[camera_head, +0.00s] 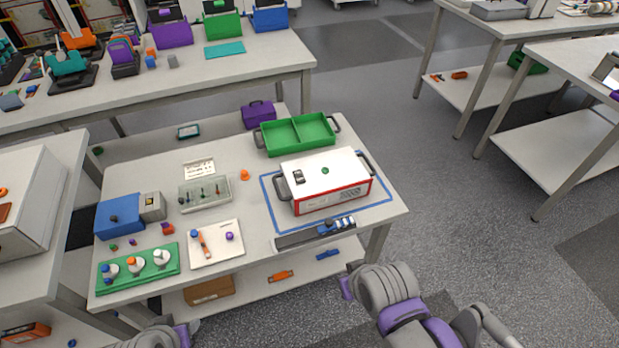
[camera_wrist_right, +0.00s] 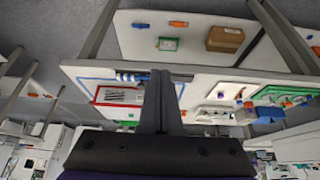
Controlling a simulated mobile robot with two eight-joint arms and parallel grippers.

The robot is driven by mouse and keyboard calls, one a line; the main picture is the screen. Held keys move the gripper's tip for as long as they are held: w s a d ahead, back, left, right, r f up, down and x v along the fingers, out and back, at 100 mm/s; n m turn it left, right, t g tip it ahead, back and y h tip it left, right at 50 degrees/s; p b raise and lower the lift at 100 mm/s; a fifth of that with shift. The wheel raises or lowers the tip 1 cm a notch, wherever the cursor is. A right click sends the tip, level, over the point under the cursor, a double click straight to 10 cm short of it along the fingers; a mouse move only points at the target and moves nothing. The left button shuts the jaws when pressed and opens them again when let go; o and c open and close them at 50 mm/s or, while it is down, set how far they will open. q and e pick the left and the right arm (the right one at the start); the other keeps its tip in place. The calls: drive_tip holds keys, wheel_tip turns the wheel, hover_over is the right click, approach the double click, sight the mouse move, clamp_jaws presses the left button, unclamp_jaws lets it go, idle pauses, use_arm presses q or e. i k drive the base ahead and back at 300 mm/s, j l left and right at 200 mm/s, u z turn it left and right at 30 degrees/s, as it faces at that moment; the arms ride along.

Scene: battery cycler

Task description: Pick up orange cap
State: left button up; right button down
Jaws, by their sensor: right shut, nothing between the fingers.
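A small orange cap (camera_head: 244,175) stands on the white table, right of the clear tray (camera_head: 205,192). I cannot tell which the task means. My right gripper (camera_head: 345,287) is in front of the table's near right edge, away from them. In the right wrist view its fingers (camera_wrist_right: 161,88) are shut and empty. My left gripper (camera_head: 185,335) shows only partly at the bottom edge; its fingers are not clear.
A red-and-white box (camera_head: 318,189) stands inside a blue outline, with a green tray (camera_head: 298,136) behind it. A green rack (camera_head: 170,268) with bottles is at the front left. A lower shelf (camera_head: 300,270) holds a brown box (camera_head: 209,290). Open floor lies to the right.

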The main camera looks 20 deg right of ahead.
sight(245, 176)
drive_tip(key=i+j+u, duration=0.25)
drive_tip(key=i, duration=0.3)
drive_tip(key=i+u, duration=0.25)
drive_tip(key=i, duration=0.25)
